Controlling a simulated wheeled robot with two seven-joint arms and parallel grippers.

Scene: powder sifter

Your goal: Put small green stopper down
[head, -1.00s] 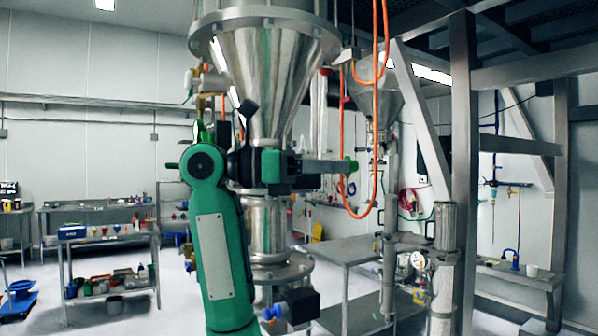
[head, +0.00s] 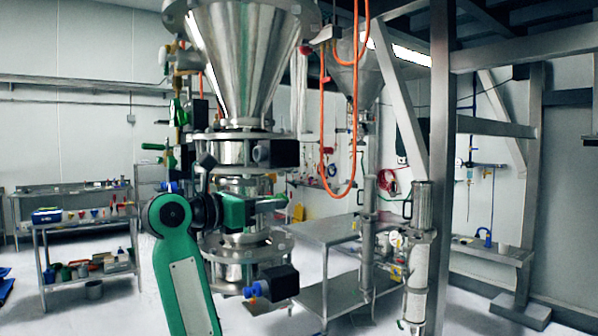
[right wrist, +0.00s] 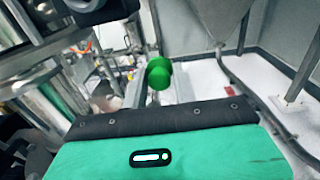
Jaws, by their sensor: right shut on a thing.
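My right gripper (head: 272,204) reaches in front of the steel sifter column in the head view, its fingers pointing right. The small green stopper (right wrist: 159,73) shows as a bright green round piece just beyond the teal gripper body in the right wrist view. The right gripper is shut on it, and it is held in the air. The fingers themselves are mostly hidden in the wrist view. In the head view the stopper is too small to make out clearly at the fingertips. My left gripper is not in view.
The steel sifter (head: 250,60) stands close behind my right arm, with flanges and black clamps. A bare steel table (head: 330,229) is to its right. An orange hose (head: 322,130) hangs above. A grey frame post (head: 441,120) stands at right. A loaded shelf (head: 85,222) is at left.

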